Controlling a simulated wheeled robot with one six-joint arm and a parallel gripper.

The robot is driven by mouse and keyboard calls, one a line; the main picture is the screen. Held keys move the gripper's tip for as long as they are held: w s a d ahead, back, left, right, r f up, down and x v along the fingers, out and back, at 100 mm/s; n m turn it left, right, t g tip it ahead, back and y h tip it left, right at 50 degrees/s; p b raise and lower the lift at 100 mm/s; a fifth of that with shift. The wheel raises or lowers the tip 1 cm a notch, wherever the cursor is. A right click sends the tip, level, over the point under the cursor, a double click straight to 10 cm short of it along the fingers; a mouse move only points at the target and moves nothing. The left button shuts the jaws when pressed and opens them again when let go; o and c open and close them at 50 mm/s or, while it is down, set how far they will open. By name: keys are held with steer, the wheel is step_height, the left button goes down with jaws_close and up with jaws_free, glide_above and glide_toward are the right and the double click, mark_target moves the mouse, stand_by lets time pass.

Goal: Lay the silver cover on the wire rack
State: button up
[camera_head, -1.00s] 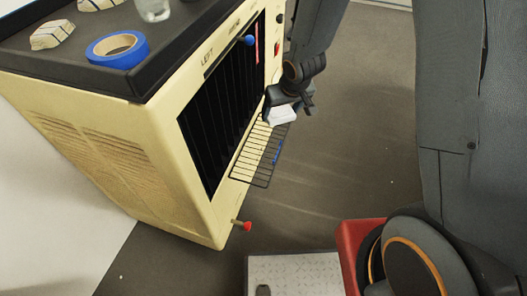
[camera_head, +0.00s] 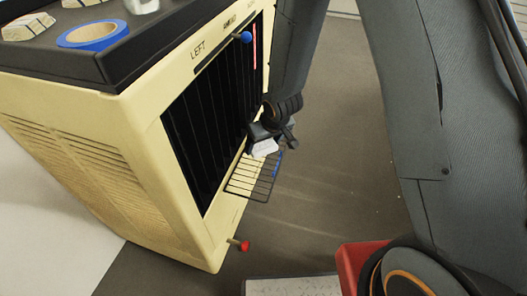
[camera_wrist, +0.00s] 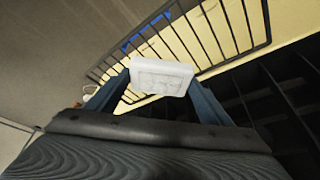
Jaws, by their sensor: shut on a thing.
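The silver cover (camera_wrist: 161,77) looks like a pale, rounded rectangular block. My gripper (camera_wrist: 160,88) is shut on it, with a finger on each side. In the head view the cover (camera_head: 264,148) hangs under my gripper (camera_head: 262,143), over the far end of the wire rack. The wire rack (camera_head: 250,187) is a dark grid with a blue mark, sticking out from the front of the cream cabinet. It also shows behind the cover in the wrist view (camera_wrist: 205,32). I cannot tell whether the cover touches the rack.
The cream cabinet (camera_head: 80,160) has dark vertical slots (camera_head: 205,135), a blue knob (camera_head: 242,37) and a red knob (camera_head: 243,246). Blue tape (camera_head: 92,35) lies on its dark top. A red-edged object (camera_head: 352,262) stands at the bottom. Floor right of the rack is clear.

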mark_target(265, 148)
steer(key=shift+f, duration=1.55)
steer(key=shift+f, duration=0.15)
steer(key=o, duration=1.3)
steer(key=shift+c, duration=0.2)
steer(key=p+v, duration=0.2)
steer(key=v, duration=1)
steer(key=s+d+r+m+g+h, duration=0.1)
steer(key=s+d+r+m, duration=0.1)
steer(key=d+r, duration=0.35)
steer(key=s+d+r+m+h, duration=0.1)
steer(key=s+d+r+m, duration=0.15)
steer(key=d, duration=0.65)
steer(key=s+d+r+m+g, duration=0.1)
steer(key=s+d+r, duration=0.2)
steer(key=s, duration=0.4)
steer(key=s+d+r+m+g, duration=0.2)
steer(key=s+d+r, duration=0.2)
steer(key=s, duration=0.3)
steer(key=shift+d+r, duration=0.25)
steer(key=shift+r, duration=0.2)
